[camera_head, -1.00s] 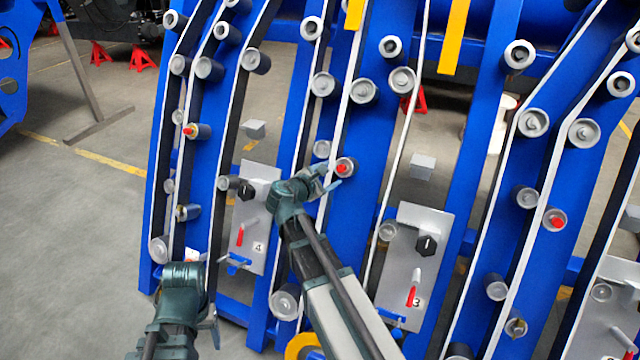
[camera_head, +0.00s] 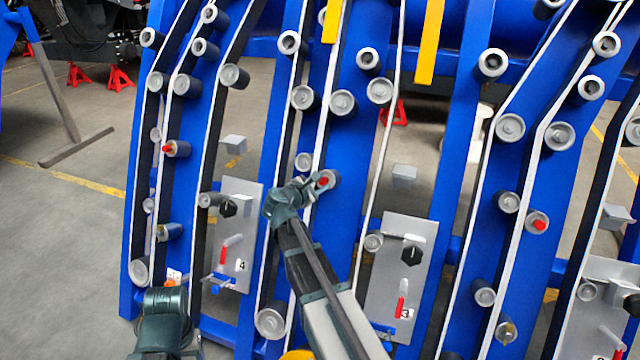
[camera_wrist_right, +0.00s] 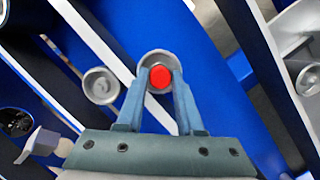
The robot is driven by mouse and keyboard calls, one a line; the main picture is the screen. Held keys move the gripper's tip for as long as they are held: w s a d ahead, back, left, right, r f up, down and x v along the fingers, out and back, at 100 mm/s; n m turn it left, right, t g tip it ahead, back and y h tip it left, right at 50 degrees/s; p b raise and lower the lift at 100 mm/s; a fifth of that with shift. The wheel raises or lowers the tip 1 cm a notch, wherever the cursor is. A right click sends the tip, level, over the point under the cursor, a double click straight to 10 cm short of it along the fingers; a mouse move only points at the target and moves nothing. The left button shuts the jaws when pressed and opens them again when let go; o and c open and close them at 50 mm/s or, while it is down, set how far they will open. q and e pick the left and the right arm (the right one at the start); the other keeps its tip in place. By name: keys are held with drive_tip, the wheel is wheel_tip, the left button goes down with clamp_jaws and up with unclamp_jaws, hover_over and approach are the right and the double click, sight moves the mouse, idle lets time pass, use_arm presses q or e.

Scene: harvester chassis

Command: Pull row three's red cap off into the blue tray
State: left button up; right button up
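The red cap (camera_head: 323,181) sits on the end of a grey roller on a blue upright near the middle of the head view. My right gripper (camera_head: 318,183) is at this cap. In the right wrist view its two fingers (camera_wrist_right: 160,88) close in on either side of the red cap (camera_wrist_right: 160,77), with little or no gap, and the cap is still at the roller's end. My left gripper (camera_head: 180,338) is low at the left, pointing down; its fingers are mostly hidden. I cannot make out a blue tray.
Other red caps sit on rollers at the left (camera_head: 167,149) and right (camera_head: 538,224). Grey plates marked 4 (camera_head: 237,210) and 3 (camera_head: 397,235) hang between blue uprights, with black knobs and red handles. Open floor (camera_head: 60,250) lies at left.

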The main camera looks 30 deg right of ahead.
sight(324, 179)
clamp_jaws()
drive_tip(key=shift+s+a, duration=0.1)
drive_tip(key=shift+s+a+r+p, duration=0.9)
drive_tip(key=shift+s+a, duration=0.05)
drive_tip(key=shift+a, duration=0.15)
drive_tip(key=shift+r, duration=0.1)
